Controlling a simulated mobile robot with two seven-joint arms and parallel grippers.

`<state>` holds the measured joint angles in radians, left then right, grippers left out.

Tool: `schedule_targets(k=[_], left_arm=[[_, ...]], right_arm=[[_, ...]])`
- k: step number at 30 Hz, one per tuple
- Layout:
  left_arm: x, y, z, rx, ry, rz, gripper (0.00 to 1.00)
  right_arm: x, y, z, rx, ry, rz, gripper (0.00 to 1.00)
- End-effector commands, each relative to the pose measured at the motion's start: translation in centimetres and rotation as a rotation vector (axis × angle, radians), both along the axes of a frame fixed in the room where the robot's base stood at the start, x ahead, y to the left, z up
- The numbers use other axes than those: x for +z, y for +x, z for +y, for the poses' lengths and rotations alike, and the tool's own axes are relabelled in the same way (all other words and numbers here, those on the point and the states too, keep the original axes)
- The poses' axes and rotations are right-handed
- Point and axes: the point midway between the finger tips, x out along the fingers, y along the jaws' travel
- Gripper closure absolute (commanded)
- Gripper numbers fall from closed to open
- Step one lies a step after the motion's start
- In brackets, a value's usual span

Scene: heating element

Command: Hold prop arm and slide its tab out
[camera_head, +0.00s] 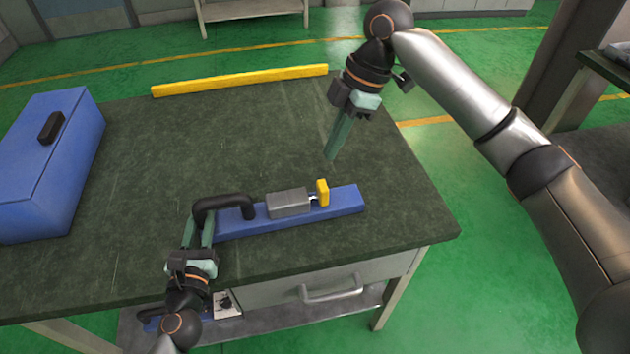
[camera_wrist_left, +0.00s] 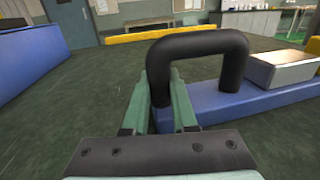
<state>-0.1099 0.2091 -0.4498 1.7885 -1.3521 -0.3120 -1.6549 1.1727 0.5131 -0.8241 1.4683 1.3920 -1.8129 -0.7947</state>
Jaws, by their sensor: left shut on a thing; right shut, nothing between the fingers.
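The prop arm is a long blue bar (camera_head: 340,202) on the table, with a black U-shaped handle (camera_head: 228,200) at its left end. A grey block (camera_head: 288,203) sits on the bar, and a yellow tab (camera_head: 322,193) stands at the block's right side. My left gripper (camera_head: 200,228) is shut on the near left leg of the handle. In the left wrist view the fingers (camera_wrist_left: 165,108) close around the base of the handle (camera_wrist_left: 200,45). My right gripper (camera_head: 335,145) is shut and empty, above the table behind the tab, apart from the bar.
A blue toolbox (camera_head: 45,165) with a black handle stands at the table's left. A yellow strip (camera_head: 240,81) lies along the far edge. The dark green tabletop (camera_head: 150,190) is clear between them. A drawer with a grey handle (camera_head: 332,290) is below the front edge.

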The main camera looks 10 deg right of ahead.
Motion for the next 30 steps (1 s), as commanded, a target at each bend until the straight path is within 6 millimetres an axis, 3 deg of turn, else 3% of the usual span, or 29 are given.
schedule_targets(k=[8, 21, 30], left_arm=[[-0.1, 0.0, 0.0, 0.000, 0.000, 0.001, 1.00], [-0.1, 0.0, 0.0, 0.000, 0.000, 0.001, 1.00], [-0.1, 0.0, 0.0, 0.000, 0.000, 0.001, 1.00]], right_arm=[[-1.3, 0.0, 0.4, -0.002, -0.001, 0.003, 1.00], [-8.2, -0.1, 2.9, -0.004, 0.001, 0.003, 1.00], [-9.5, 0.0, 3.3, -0.004, 0.001, -0.003, 1.00]])
